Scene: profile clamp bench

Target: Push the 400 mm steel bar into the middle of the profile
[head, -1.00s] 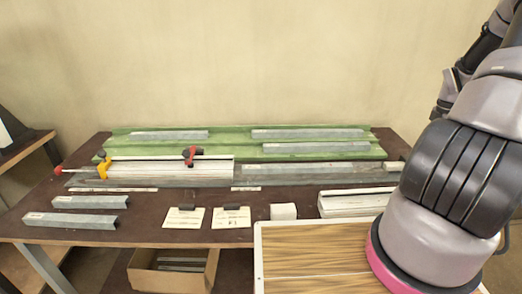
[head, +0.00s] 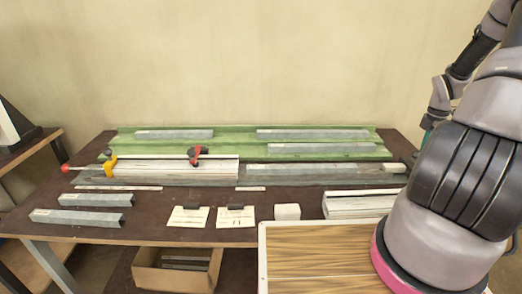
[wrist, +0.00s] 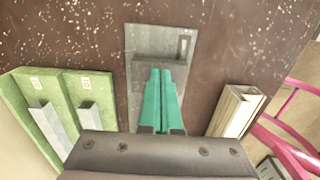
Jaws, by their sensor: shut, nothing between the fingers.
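The white profile (head: 205,171) lies along the grey rail at the left of the bench, with a red-and-black clamp (head: 195,155) on it and a yellow-and-red clamp (head: 110,167) at its left end. A grey steel bar (head: 302,169) lies in line to the right of the profile, on the rail; I cannot read its length. My gripper (wrist: 160,72) has its green fingers shut and empty, over the grey rail's end (wrist: 141,45). A grey block (wrist: 150,74) sits at the fingertips; I cannot tell whether they touch. In the head view the arm mostly hides my gripper.
Behind lies a green rack (head: 225,146) with several steel bars. Two bars (head: 92,200) lie front left. Cards (head: 188,216), a white block (head: 287,212) and another white profile (head: 358,204) stand along the front. A box (head: 178,270) is below. Bare bench surrounds the rail's end.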

